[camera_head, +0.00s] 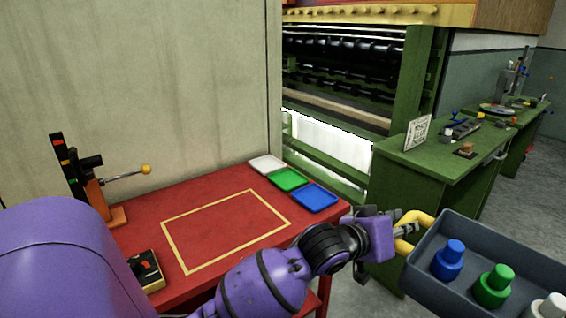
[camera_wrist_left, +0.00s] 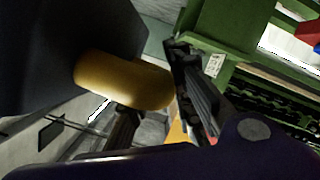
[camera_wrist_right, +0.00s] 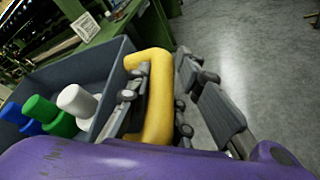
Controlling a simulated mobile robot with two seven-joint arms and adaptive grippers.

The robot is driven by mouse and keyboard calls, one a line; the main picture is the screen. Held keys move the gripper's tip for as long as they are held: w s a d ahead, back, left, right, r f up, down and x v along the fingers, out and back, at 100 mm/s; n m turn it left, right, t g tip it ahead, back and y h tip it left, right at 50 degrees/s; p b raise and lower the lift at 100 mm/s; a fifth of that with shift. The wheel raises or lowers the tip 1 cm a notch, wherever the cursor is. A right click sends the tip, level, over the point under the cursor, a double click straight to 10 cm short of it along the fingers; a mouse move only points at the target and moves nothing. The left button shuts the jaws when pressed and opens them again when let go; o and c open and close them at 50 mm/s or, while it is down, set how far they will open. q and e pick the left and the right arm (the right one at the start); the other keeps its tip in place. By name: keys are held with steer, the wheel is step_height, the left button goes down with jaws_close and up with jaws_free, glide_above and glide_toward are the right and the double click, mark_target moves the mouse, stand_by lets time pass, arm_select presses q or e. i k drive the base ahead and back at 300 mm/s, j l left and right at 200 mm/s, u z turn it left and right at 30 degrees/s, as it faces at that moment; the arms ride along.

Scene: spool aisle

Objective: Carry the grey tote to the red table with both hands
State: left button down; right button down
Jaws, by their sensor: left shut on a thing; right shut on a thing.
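The grey tote (camera_head: 433,284) is at the lower right of the head view, held off to the right of the red table (camera_head: 185,204). It carries a blue bottle (camera_head: 448,260), a green bottle (camera_head: 493,286) and a white bottle (camera_head: 548,308). My left gripper (camera_head: 404,228) is shut on the tote's left yellow handle (camera_head: 416,222); this handle fills part of the left wrist view (camera_wrist_left: 125,80). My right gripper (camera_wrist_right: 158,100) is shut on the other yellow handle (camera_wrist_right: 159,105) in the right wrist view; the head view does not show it.
The red table has a yellow outlined rectangle (camera_head: 163,222), with white (camera_head: 267,164), green (camera_head: 288,180) and blue (camera_head: 315,198) trays at its right back. A lever device (camera_head: 100,185) and a small black box (camera_head: 147,270) stand at left. A green workbench (camera_head: 440,165) stands behind the tote.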

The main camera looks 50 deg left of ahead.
mark_target(226, 226)
steer(key=i, duration=1.35)
steer(key=u, duration=2.8)
